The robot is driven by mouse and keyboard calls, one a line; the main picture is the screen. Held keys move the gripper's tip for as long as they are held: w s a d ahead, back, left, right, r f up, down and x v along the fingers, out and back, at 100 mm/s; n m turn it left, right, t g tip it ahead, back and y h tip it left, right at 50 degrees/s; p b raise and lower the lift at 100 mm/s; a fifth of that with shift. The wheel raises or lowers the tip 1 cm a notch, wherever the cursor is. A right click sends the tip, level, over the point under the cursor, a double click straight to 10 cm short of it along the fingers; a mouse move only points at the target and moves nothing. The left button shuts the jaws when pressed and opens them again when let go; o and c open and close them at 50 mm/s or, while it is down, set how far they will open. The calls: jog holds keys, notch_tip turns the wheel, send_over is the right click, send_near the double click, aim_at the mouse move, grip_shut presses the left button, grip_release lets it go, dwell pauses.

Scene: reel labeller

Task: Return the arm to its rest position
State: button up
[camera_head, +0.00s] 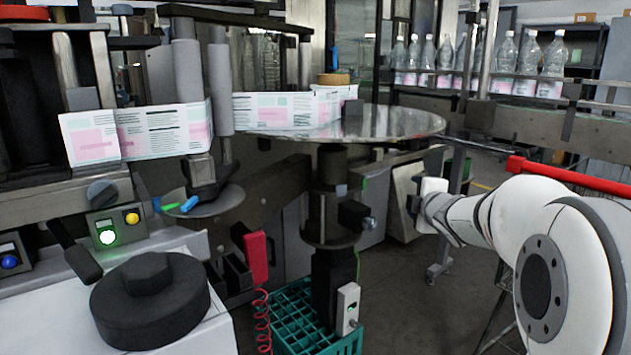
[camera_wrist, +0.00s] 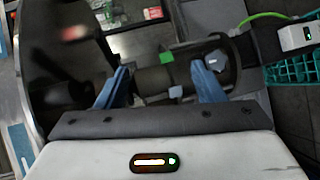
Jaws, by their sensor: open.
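My white arm (camera_head: 535,225) reaches in from the right of the head view. My gripper (camera_head: 412,203) is at its left end, beside the dark column under the round metal disc. In the wrist view my gripper (camera_wrist: 160,88) shows two blue-tipped fingers standing well apart. A dark cylindrical machine part (camera_wrist: 158,78) shows between and beyond the fingers. I cannot tell how far off it is. Nothing is seen held.
The round disc (camera_head: 390,122) overhangs left of my gripper. A red bar (camera_head: 575,176) runs behind my arm. A green crate (camera_head: 290,335) stands on the floor below. Bottles (camera_head: 503,62) line a conveyor behind. A black knobbed reel cap (camera_head: 150,300) is at lower left.

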jog(key=s+a+r+m+g+p, duration=0.2)
jog(key=s+p, duration=0.5)
jog(key=s, duration=0.5)
jog(key=s+a+r+m+g+p, duration=0.2)
jog(key=s+a+m+g+p, duration=0.2)
jog(key=s+m, duration=0.5)
jog(key=s+a+r+m+g+p, duration=0.3)
jog(key=s+m+g+p, duration=0.3)
jog(key=s+p, duration=0.5)
jog(key=s+g, duration=0.1)
jog(key=s, duration=0.3)
jog(key=shift+s+h, duration=0.15)
jog(key=shift+h, duration=0.15)
